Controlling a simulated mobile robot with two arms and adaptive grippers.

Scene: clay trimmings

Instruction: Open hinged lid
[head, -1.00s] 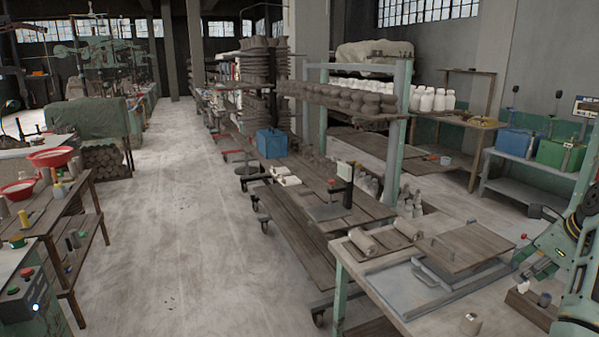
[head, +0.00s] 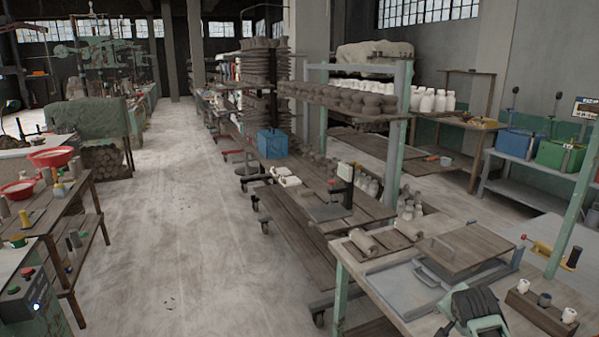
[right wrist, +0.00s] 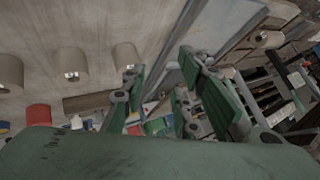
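A brown wooden lid-like board (head: 462,248) with a bar handle lies on the worktable at the lower right in the head view. It looks flat; its hinges cannot be made out. A grey flat piece (head: 428,274) with a handle lies in front of it. My right gripper (head: 476,310) is at the table's front edge, apart from the board, its fingertips unclear there. In the right wrist view my right gripper (right wrist: 162,76) has its two green fingers spread, with nothing visibly held between them. My left gripper is not in view.
A wooden rack (head: 535,311) with small white pieces stands right of my right gripper. Clay-coloured rolls (head: 362,242) lie at the table's back left. A yellow-handled tool (head: 545,250) is at the right. A cart with a blue box (head: 272,143) stands behind.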

